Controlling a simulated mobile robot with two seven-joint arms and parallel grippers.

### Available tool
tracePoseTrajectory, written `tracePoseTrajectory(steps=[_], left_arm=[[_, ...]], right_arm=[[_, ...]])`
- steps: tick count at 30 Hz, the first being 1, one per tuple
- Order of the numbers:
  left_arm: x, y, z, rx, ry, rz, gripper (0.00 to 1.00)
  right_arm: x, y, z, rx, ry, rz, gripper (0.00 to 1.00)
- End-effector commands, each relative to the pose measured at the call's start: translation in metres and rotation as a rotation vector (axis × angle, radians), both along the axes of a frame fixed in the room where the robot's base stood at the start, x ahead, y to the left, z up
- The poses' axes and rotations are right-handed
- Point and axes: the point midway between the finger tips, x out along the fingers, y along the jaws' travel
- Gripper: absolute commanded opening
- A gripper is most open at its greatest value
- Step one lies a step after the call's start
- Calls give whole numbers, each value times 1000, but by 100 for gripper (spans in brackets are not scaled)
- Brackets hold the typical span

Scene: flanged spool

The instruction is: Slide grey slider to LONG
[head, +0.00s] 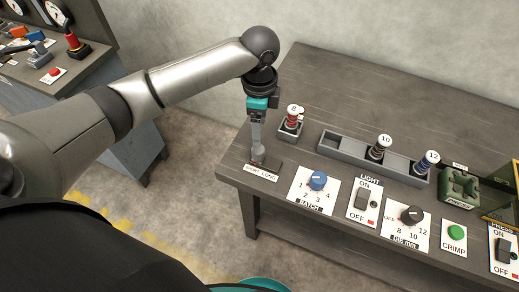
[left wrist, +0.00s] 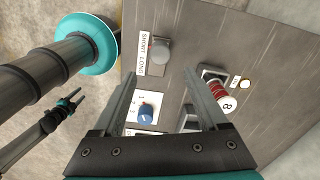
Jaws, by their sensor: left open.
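The grey slider (left wrist: 160,50) shows in the left wrist view as a rounded grey knob beside its white SHORT LONG label (left wrist: 146,52). It sits near the middle of the label, and I cannot tell its exact setting. In the head view the label (head: 261,172) lies at the table's near left corner, and my gripper mostly hides the slider. My left gripper (head: 257,155) points down over the slider. In the left wrist view its fingers (left wrist: 160,76) are open and empty, with the slider beyond the tips. My right gripper (left wrist: 74,100) shows small at the left; its jaw state is unclear.
A blue BATCH dial (head: 318,181) sits right of the slider, then a LIGHT switch (head: 362,197) and a dark dial (head: 411,215). A red spool (head: 293,118) stands behind, near a grey tray (head: 344,147) with two spools. The table's back left is bare.

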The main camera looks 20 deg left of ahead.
Motion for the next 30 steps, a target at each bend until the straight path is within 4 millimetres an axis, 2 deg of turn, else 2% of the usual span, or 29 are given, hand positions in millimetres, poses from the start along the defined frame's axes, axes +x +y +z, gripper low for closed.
tracePoseTrajectory(steps=[1, 6, 12, 18, 27, 30], left_arm=[[-1, 0, -15, 0, 3, 2, 76], [-1, 0, -52, 0, 2, 1, 76], [0, -1, -84, 0, 0, 0, 76], [0, 0, -99, -1, -1, 1, 76], [0, 0, -100, -1, -2, 0, 76], [0, 0, -100, -1, -2, 0, 65]], right_arm=[[0, 0, -5, 0, 0, 0, 50], [0, 0, -13, 0, 0, 0, 50], [0, 0, -21, 0, 0, 0, 50], [0, 0, -24, 0, 0, 0, 50], [0, 0, -23, 0, 0, 0, 50], [0, 0, -23, 0, 0, 0, 50]])
